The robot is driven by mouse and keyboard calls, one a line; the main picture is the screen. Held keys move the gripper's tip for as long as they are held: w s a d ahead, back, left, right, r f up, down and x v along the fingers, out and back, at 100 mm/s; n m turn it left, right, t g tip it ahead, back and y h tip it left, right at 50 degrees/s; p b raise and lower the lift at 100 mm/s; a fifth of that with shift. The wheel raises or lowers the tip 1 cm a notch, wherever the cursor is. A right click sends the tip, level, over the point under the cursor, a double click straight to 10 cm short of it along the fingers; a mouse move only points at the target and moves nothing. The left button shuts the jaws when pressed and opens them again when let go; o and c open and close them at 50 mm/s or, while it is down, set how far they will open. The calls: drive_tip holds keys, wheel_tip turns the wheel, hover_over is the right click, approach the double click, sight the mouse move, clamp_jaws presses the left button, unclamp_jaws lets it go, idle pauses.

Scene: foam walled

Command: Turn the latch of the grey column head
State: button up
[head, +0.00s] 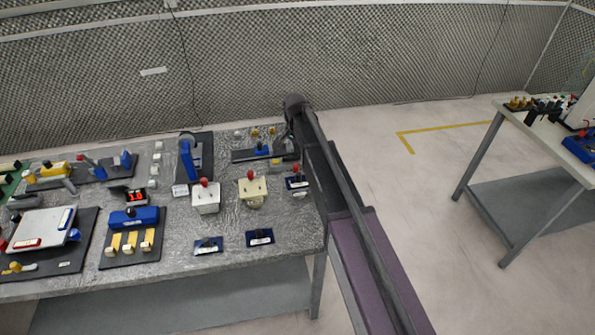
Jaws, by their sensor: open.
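On the grey speckled table (185,240) stand two similar small box-shaped heads with red knobs on top. One is light grey-white (206,201), near the middle of the table. The other is cream (252,190), just to its right. The light grey one looks closest to the grey column head, but I cannot tell for sure. Its latch is too small to make out, and so is which way it is turned. My arm reaches over the right end of the table, to the right of both heads.
A blue upright fixture (188,158) stands behind the heads. Small dark blue pieces (260,237) lie in front. A blue block with yellow tabs (133,217) and a white panel (42,228) are at left. A second table (545,130) stands far right, with open floor between.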

sight(296, 165)
drive_tip(key=shift+f+b, duration=3.45)
drive_tip(key=shift+f, duration=0.3)
clamp_jaws()
